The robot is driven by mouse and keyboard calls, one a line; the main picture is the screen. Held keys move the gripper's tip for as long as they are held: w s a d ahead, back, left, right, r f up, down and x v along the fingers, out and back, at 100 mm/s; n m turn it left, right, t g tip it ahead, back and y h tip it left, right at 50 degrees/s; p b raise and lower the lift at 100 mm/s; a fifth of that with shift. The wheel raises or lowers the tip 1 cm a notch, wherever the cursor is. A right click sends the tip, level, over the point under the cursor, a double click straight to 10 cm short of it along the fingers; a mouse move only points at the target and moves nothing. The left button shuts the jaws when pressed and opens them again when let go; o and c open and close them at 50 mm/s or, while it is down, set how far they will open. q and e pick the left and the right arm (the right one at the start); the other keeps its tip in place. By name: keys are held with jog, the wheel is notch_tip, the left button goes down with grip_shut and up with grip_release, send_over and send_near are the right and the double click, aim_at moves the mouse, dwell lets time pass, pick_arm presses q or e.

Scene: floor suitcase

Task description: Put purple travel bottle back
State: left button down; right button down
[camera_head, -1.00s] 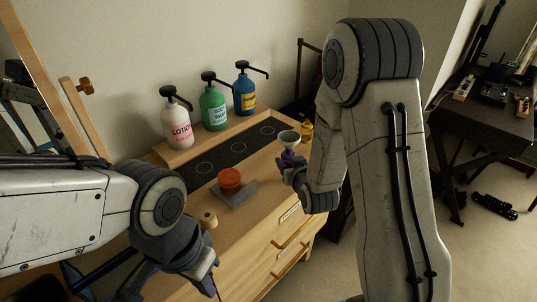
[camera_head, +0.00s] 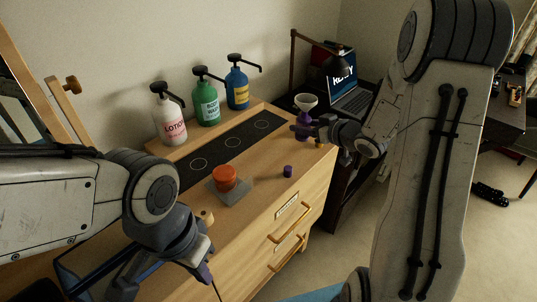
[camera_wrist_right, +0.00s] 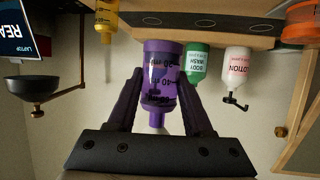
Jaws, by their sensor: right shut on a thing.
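The purple travel bottle (camera_head: 303,119) is at the dresser's far right end, with a pale funnel (camera_head: 306,101) over its top. My right gripper (camera_head: 300,131) is shut on it. In the right wrist view the bottle (camera_wrist_right: 161,75), with its dark volume marks, sits between both fingers. I cannot tell whether its base touches the dresser. A small purple cap (camera_head: 287,171) stands on the dresser top, nearer me. My left gripper (camera_head: 207,273) hangs low by the dresser's near side, away from the bottle. Its fingertips are too unclear to read.
Lotion (camera_head: 170,122), body wash (camera_head: 207,104) and blue (camera_head: 237,88) pump bottles stand at the back of the dresser. A dark strip with ringed spots (camera_head: 232,144) lies before them. An orange jar (camera_head: 226,177) sits on a grey pad. A yellow bottle (camera_wrist_right: 106,18) shows in the right wrist view.

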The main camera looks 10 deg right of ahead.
jog(key=w+a+f, duration=0.1)
jog(key=a+f, duration=0.1)
jog(key=a, duration=0.1)
jog(key=w+a+f, duration=0.1)
jog(key=a+f, duration=0.1)
jog(key=a, duration=0.1)
jog(key=w+a+f, duration=0.2)
jog(key=a, duration=0.1)
jog(key=shift+w+a+f, duration=0.1)
jog(key=shift+a, duration=0.1)
notch_tip(320, 180, down, 4)
jog(key=shift+r, duration=0.1)
jog(key=shift+f, duration=0.25)
jog(key=shift+c, duration=1.5)
grip_release()
jog(key=shift+r, duration=0.1)
